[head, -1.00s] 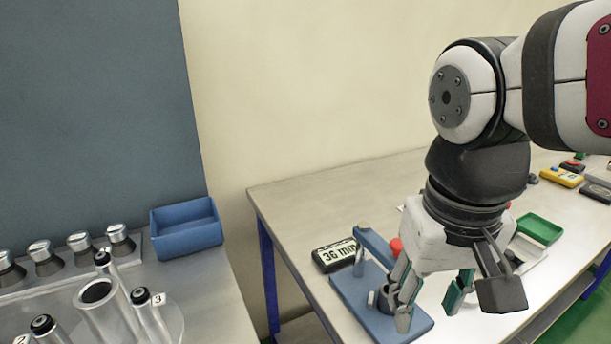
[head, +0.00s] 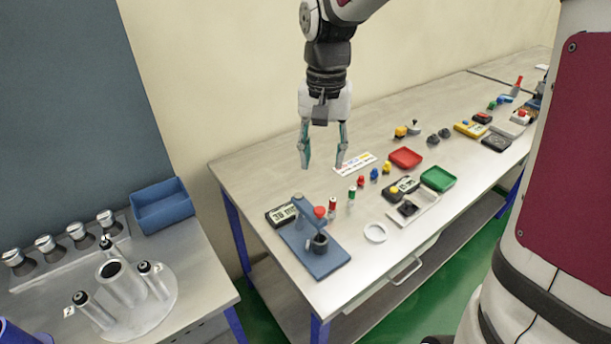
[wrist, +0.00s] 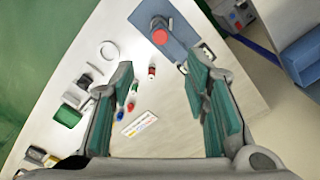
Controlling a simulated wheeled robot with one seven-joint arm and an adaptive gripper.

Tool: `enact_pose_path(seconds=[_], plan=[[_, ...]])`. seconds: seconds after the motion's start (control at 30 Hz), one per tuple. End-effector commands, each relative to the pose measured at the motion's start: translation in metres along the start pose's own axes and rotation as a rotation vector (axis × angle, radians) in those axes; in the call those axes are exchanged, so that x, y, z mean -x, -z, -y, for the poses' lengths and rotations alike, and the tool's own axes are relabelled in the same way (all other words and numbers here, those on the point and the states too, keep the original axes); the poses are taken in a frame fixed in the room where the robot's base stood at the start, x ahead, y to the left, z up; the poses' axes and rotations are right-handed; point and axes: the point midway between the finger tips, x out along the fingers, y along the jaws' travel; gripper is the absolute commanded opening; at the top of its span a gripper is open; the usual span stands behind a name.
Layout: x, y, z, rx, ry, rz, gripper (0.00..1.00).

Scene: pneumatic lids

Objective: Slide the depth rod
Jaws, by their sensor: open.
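A blue fixture (head: 328,263) stands on the table, with an upright post, a blue arm, a red knob (head: 319,212) and a dark cup (head: 319,242). I cannot pick out the depth rod for certain; it may be part of this fixture. A digital readout (head: 281,215) with mm figures stands beside it. In the wrist view the fixture (wrist: 181,27) and red knob (wrist: 159,36) show at the top. My gripper (head: 322,163) is open and empty, pointing down, raised above the table and apart from the fixture. Its green-padded fingers (wrist: 163,75) frame the wrist view.
Small coloured pieces (head: 351,193), a white ring (head: 375,232), a red tray (head: 405,158) and a green tray (head: 438,178) lie right of the fixture. A second bench at left holds a metal tube stand (head: 121,283) and a blue bin (head: 162,204). A gap separates the benches.

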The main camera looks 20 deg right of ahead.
Motion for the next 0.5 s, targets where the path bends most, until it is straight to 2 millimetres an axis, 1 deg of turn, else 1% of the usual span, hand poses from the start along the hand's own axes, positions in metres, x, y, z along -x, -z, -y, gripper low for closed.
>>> enact_pose_path(seconds=[0.07, 0.17, 0.27, 0.5], plan=[[-0.005, 0.0, 0.0, -0.001, 0.0, 0.002, 0.42], [-0.017, 0.0, 0.0, -0.001, -0.001, 0.004, 0.42], [-0.035, -0.001, 0.0, 0.0, -0.001, 0.006, 0.42], [-0.082, -0.001, 0.0, 0.002, -0.002, 0.006, 0.42]])
